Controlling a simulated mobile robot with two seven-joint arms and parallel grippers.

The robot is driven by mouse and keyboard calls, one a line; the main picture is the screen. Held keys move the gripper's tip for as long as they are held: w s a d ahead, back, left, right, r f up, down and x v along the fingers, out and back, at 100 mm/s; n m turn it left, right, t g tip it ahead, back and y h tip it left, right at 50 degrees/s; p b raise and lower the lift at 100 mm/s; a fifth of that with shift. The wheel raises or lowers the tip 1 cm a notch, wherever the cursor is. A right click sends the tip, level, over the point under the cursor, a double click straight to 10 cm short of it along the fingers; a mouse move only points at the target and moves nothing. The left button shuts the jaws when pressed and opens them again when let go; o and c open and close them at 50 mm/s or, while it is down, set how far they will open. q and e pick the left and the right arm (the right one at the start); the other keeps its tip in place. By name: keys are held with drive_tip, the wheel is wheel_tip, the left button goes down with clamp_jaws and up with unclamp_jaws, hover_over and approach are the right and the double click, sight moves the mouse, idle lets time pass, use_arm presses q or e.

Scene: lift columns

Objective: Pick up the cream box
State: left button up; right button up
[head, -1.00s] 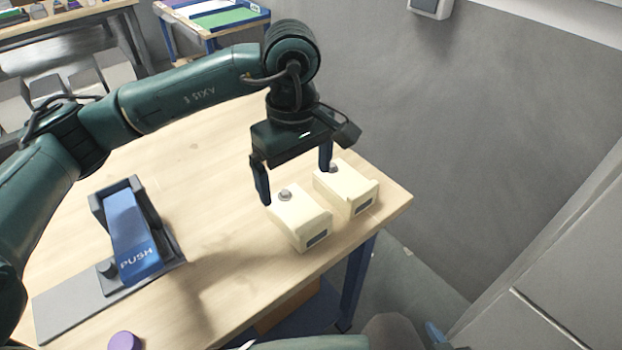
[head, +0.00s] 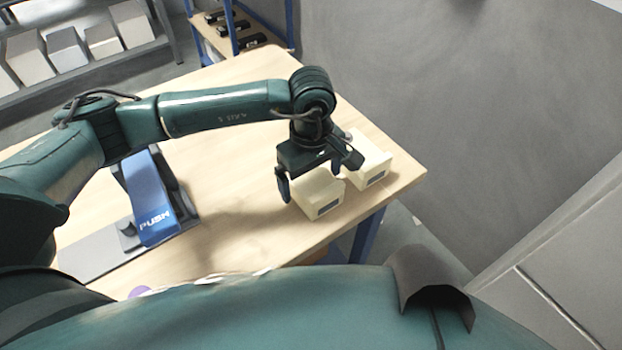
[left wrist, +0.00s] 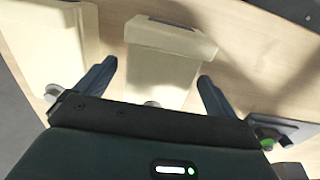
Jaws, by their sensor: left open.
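Two cream boxes stand side by side near the right corner of the wooden table. My left gripper (head: 311,186) is open and low over the left cream box (head: 322,200), hiding part of it. In the left wrist view this box (left wrist: 163,65) lies between the two spread fingers of the gripper (left wrist: 154,77), with a gap on each side. The right cream box (head: 371,167) stands just to the right in the head view. It shows at the left in the left wrist view (left wrist: 48,45), outside the fingers. My right gripper is not in view.
A blue lever marked PUSH (head: 152,200) sits on a grey base at the table's left. The wooden table (head: 235,185) is bare between lever and boxes. A grey wall (head: 480,120) rises behind. A purple round thing (head: 140,291) is partly hidden at the front.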

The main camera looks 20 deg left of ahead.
use_arm(q)
drive_tip(key=shift+f, duration=0.95)
drive_tip(key=c, duration=1.3)
drive_tip(key=shift+r, duration=0.1)
